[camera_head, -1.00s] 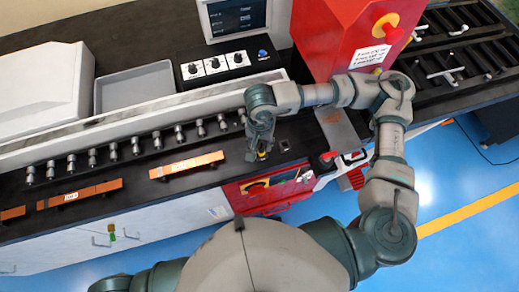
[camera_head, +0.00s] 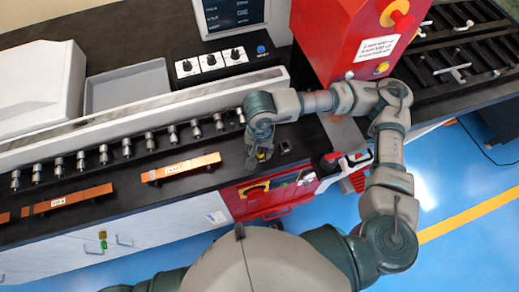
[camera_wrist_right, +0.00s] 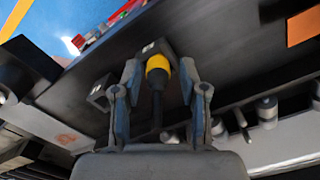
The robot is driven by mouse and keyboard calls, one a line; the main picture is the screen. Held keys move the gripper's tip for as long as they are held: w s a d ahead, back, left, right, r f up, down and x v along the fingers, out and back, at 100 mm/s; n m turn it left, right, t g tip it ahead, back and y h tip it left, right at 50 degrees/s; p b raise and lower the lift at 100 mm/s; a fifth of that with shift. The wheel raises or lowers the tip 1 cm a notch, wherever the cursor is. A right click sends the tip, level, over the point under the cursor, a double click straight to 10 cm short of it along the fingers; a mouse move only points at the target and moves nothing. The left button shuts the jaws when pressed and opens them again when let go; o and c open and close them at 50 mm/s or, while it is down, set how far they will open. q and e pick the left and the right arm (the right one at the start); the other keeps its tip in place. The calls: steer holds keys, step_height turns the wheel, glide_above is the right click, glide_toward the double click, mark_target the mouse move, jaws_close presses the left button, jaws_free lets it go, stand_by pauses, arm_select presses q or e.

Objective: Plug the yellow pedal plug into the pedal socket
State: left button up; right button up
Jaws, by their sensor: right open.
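The yellow plug (camera_wrist_right: 158,66) with its black tail shows between the fingers of my right gripper (camera_wrist_right: 158,92) in the right wrist view. The fingers are spread, with a gap on each side of the plug. The plug's front end meets a small dark block (camera_wrist_right: 152,47) with a white label; I cannot tell how deep it sits. A second dark block (camera_wrist_right: 100,92) is beside the left finger. In the head view my right gripper (camera_head: 258,158) is low over the black bench top, and the plug is mostly hidden there. My left gripper is not in view.
A dark block (camera_head: 285,147) sits right of the gripper on the bench (camera_head: 225,160). A row of metal pegs (camera_head: 150,142) and orange bars (camera_head: 182,168) lie to the left. A red cabinet (camera_head: 340,40) stands behind the arm, and a red-handled device (camera_head: 340,163) is at right.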

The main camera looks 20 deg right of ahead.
steer(key=shift+d, duration=0.2)
steer(key=shift+b, duration=0.4)
jaws_close()
